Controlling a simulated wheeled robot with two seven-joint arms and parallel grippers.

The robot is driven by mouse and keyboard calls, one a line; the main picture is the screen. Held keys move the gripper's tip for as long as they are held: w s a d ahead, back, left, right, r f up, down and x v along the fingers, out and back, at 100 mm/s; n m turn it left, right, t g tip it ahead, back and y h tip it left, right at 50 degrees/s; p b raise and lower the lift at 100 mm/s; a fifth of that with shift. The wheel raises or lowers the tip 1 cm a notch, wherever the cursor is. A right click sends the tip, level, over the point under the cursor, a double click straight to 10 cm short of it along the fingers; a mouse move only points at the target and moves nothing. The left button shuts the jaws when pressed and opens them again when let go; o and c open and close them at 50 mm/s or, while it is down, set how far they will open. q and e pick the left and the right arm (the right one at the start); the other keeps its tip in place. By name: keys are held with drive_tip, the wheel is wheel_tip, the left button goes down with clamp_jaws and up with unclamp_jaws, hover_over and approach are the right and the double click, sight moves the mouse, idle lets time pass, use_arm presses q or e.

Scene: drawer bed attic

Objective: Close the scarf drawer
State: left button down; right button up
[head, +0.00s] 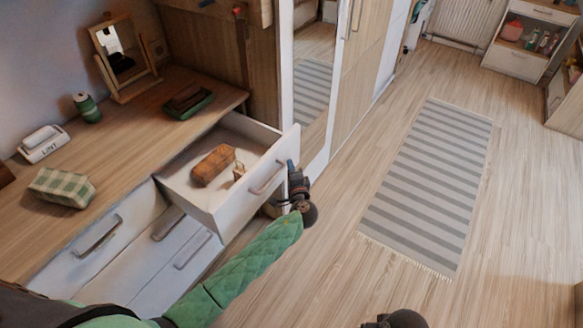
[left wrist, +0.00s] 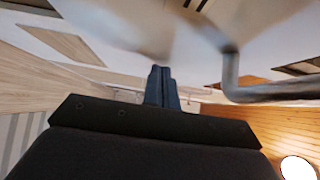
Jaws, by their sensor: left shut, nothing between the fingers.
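A white drawer (head: 229,210) stands pulled out of the wooden-topped dresser in the head view. A brown box (head: 213,166) and a small tan item (head: 239,171) lie in it; no scarf can be made out. Its grey bar handle (head: 267,178) is on the front panel. My left gripper (head: 291,168) is shut and empty, at the outer side of the drawer front, near its right end; I cannot tell whether it touches. In the left wrist view its closed fingers (left wrist: 162,82) point toward a blurred pale surface, with a grey handle (left wrist: 232,75) to their right.
A mirrored wardrobe (head: 358,60) stands just beyond the drawer. The floor around the striped rug (head: 428,180) is clear.

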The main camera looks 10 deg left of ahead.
use_arm(q)
drive_tip(key=a, duration=0.1)
drive_tip(key=w+a+b, duration=0.1)
drive_tip(key=a, duration=0.1)
drive_tip(key=shift+w+a+f, duration=0.1)
drive_tip(key=shift+a, duration=0.2)
use_arm(e)
wheel_tip(320, 180, up, 4)
drive_tip(key=s, duration=0.2)
use_arm(q)
drive_tip(key=w+a+b, duration=0.1)
drive_tip(key=w+a, duration=0.1)
drive_tip(key=a, duration=0.4)
drive_tip(key=w+a+b, duration=0.2)
drive_tip(key=w+a, duration=0.1)
drive_tip(key=a, duration=0.4)
drive_tip(key=w+a+b, duration=0.2)
drive_tip(key=a, duration=0.5)
drive_tip(key=shift+w, duration=0.15)
drive_tip(key=shift+w+a+b, duration=0.3)
drive_tip(key=shift+a, duration=0.55)
drive_tip(key=shift+a+r, duration=0.1)
drive_tip(key=shift+r, duration=0.15)
use_arm(e)
drive_tip(key=w+a+f+t+y, duration=0.2)
drive_tip(key=w+a+f, duration=0.1)
drive_tip(key=a+f, duration=0.4)
drive_tip(key=shift+w+f+n, duration=0.4)
drive_tip(key=shift+f, duration=0.4)
